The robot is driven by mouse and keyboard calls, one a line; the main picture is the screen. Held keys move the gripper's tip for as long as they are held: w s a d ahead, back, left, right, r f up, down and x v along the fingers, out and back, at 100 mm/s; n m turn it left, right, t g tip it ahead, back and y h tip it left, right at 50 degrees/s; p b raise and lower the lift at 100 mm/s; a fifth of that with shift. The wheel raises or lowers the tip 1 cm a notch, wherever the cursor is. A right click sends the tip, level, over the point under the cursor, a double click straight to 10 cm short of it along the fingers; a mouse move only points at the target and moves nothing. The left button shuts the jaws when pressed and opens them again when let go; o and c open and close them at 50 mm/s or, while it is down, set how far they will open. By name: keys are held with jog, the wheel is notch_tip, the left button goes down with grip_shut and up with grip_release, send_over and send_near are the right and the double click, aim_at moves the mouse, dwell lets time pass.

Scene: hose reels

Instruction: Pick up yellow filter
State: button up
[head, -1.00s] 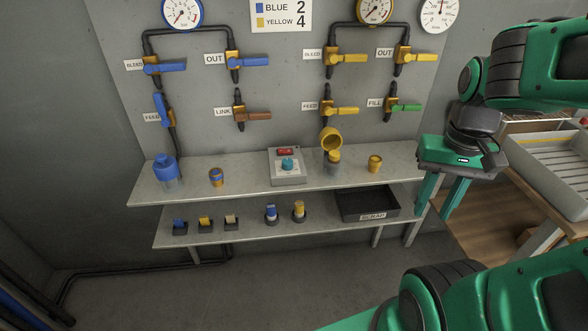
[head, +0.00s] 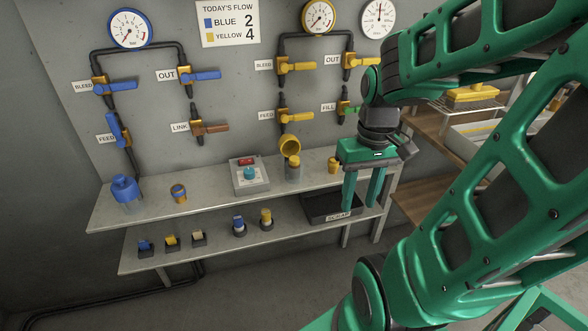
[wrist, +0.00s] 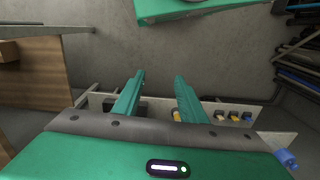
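On the lower shelf, an upright cylinder with a yellow top (head: 266,219) stands right of a similar blue-topped one (head: 239,227). Further left, a small yellow piece (head: 171,240) sits in a dark holder between a blue piece (head: 144,245) and a beige piece (head: 198,235). I cannot tell which yellow item is the filter. My gripper (head: 360,206) points down, its two fingers apart and empty, in front of the upper shelf's right end, right of all of these. In the wrist view, the fingers (wrist: 157,75) are also apart, and a yellow item (wrist: 177,115) shows between them.
A black scrap tray (head: 322,208) is beside my fingers. Valves and pipes cover the wall above.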

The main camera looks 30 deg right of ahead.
jog(key=w+f+n+t+y, duration=0.1)
jog(key=w+f+n+y, duration=0.2)
jog(key=w+f+n, duration=0.45)
jog(key=n+t+y, duration=0.2)
jog(key=t+y, duration=0.2)
jog(key=t, duration=0.9)
send_near(294, 167)
jog(key=w+a, duration=0.1)
jog(key=w, duration=0.4)
jog(key=w+a, duration=0.1)
jog(key=w, duration=0.2)
jog(key=shift+w+a+f, duration=0.1)
jog(key=shift+w+a, duration=0.05)
jog(key=shift+a, duration=0.2)
jog(key=c, duration=0.8)
